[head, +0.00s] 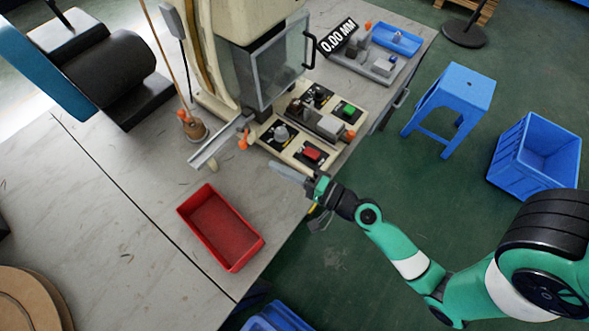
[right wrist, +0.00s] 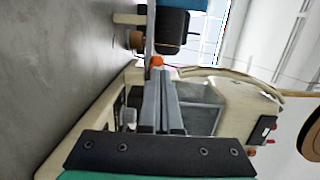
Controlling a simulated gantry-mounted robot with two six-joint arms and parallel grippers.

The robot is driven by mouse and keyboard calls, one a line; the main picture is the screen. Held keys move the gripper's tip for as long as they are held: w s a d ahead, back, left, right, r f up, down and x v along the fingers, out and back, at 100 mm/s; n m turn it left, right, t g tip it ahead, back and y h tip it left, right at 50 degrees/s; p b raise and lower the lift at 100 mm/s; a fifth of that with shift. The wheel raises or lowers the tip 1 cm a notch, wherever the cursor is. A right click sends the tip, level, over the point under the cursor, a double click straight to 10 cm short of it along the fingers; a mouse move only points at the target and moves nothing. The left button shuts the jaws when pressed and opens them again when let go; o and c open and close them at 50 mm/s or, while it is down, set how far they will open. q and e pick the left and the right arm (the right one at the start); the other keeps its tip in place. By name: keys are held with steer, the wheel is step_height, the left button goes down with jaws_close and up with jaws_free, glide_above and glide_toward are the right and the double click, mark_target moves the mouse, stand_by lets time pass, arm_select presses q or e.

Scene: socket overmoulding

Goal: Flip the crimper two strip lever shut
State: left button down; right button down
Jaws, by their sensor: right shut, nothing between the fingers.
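The crimper (head: 208,60) is a tall beige machine at the top middle of the head view, with a clear guard door (head: 283,62). A small orange-tipped lever (head: 243,140) stands at its front left, beside a grey metal strip rail (head: 218,145); I take it for the strip lever. In the right wrist view an orange tip (right wrist: 157,61) shows just beyond my fingers; I cannot tell whether they touch it. My right gripper (head: 287,172) is shut and empty, low at the crimper's front and right of the orange lever. My left gripper is not in view.
A beige control panel (head: 263,138) with red and green buttons lies just beyond the right gripper. A red tray (head: 220,228) sits nearer on the grey table. A gauge with a 0.00 display (head: 338,36) and a blue tray (head: 397,39) are at the back right.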

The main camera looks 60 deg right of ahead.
steer(key=s+a, duration=0.2)
steer(key=s, duration=0.1)
steer(key=s+a, duration=0.1)
steer(key=shift+s, duration=0.3)
